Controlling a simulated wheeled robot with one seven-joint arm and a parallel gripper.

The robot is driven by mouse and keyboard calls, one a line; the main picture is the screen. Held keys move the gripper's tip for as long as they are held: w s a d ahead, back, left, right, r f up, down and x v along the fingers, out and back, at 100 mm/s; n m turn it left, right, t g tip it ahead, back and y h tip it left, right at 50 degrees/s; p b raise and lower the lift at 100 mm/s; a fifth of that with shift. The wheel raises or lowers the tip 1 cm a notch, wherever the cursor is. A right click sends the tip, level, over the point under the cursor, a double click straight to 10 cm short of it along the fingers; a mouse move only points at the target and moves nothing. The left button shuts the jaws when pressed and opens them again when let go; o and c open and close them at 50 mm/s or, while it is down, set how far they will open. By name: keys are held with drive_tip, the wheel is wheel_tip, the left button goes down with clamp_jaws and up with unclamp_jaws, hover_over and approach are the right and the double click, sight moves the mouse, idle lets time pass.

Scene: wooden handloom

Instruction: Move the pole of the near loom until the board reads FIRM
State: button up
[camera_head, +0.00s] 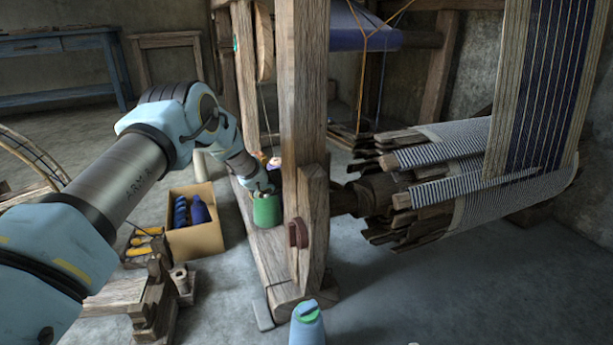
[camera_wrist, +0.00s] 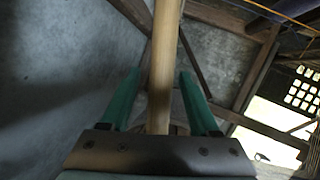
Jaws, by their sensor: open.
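The near loom has a thick upright wooden post (camera_head: 303,110) and a big roller wound with striped cloth (camera_head: 455,165) to its right. I cannot tell how far the pole reaches below the gripper's edge. No board with a reading is in view.
A cardboard box (camera_head: 196,238) with blue spools stands left of the post. A blue table (camera_head: 60,45) is at the back left. Floor on the right is clear.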

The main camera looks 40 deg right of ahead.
drive_tip(key=p+v, duration=0.2)
drive_tip(key=v, duration=0.6)
drive_tip(key=shift+a+p, duration=0.15)
drive_tip(key=shift+p, duration=0.25)
drive_tip(key=shift+r, duration=0.1)
